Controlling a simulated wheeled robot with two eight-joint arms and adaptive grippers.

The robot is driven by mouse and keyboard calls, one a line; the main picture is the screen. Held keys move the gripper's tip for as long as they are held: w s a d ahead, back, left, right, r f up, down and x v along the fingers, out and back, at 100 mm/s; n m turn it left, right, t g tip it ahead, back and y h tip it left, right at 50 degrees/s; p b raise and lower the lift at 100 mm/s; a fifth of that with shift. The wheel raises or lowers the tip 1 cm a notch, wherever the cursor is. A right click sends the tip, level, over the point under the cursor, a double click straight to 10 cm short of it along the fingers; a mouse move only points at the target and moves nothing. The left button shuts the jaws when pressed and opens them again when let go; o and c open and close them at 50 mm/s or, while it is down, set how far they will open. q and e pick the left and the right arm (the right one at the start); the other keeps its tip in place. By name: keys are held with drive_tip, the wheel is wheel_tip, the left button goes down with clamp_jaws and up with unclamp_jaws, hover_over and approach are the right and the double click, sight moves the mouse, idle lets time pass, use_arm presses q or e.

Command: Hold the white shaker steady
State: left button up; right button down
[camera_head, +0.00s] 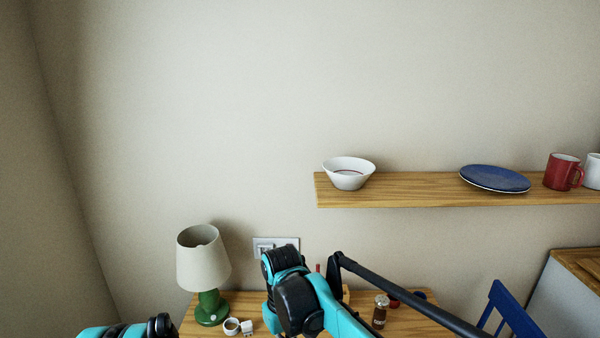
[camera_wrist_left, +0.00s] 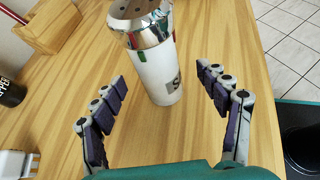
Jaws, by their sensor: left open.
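The white shaker (camera_wrist_left: 152,68) stands on the wooden table in the left wrist view. It has a shiny metal cap with holes and a dark letter mark low on its side. My left gripper (camera_wrist_left: 161,78) is open, with one finger on each side of the shaker's lower part and a visible gap at each side. I cannot pick out the white shaker in the head view, where teal and black arm parts cover part of the table. My right gripper is not in view.
A dark pepper shaker (camera_wrist_left: 11,92) stands left of the white shaker, beyond a small white object (camera_wrist_left: 18,163). A wooden box (camera_wrist_left: 52,24) is at upper left. A lamp (camera_head: 203,266) stands on the table (camera_head: 420,327). A shelf (camera_head: 410,190) holds dishes.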

use_arm(q)
drive_tip(key=shift+p+v, duration=0.75)
drive_tip(key=shift+v, duration=2.9)
drive_tip(key=o, duration=0.6)
drive_tip(key=shift+c, duration=0.2)
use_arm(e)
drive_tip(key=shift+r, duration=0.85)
use_arm(q)
drive_tip(key=v, duration=1.2)
drive_tip(key=s+d+r+m+t+y, duration=0.1)
drive_tip(key=s+r+m+y, duration=0.2)
drive_tip(key=m, duration=0.7)
drive_tip(key=s+d+r+m+t+y, duration=0.2)
drive_tip(key=s+r+m+y, duration=0.2)
drive_tip(key=s+m+y, duration=0.4)
drive_tip(key=m, duration=0.3)
drive_tip(key=shift+t+y, duration=0.3)
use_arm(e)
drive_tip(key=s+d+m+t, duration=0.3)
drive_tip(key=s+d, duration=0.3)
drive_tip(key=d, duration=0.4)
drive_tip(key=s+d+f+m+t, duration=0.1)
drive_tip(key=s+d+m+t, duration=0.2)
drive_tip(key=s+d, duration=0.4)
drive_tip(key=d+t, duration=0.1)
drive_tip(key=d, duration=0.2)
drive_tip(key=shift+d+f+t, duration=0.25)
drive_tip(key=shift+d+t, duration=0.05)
